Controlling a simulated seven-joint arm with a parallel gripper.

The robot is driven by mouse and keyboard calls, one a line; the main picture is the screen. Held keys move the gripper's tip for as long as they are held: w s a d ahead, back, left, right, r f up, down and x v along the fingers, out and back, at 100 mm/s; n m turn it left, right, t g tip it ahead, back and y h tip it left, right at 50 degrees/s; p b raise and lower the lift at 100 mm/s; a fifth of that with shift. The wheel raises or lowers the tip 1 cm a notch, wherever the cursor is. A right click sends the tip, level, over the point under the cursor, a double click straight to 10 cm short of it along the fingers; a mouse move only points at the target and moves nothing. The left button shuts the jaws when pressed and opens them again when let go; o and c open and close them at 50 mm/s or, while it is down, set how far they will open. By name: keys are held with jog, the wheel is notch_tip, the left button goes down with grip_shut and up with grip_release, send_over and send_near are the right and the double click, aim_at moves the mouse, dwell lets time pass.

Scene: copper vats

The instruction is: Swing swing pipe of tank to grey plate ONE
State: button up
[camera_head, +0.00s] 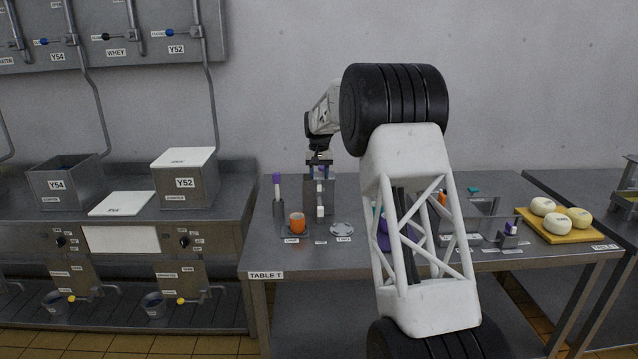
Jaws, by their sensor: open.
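My gripper (319,163) is open and points down over the back left of Table T. It is small and partly blends with the grey metal box (312,199) below and behind it. That box may be the tank. A white upright piece (320,198) stands in front of it; I cannot tell whether it is the swing pipe. A round grey plate (342,229) lies at the front right of the box. An orange cup (297,224) stands at the front left, on a dark grey base. The small labels before them are too small to read surely.
A purple-topped grey tool (277,198) stands left of the box. My arm hides the table's middle and part of a purple object (384,235). Metal trays (484,222) and a yellow board (556,230) with pale round cheeses are at right. The table's front left corner is clear.

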aim_at(319, 183)
jog(key=shift+f, duration=1.8)
grip_shut()
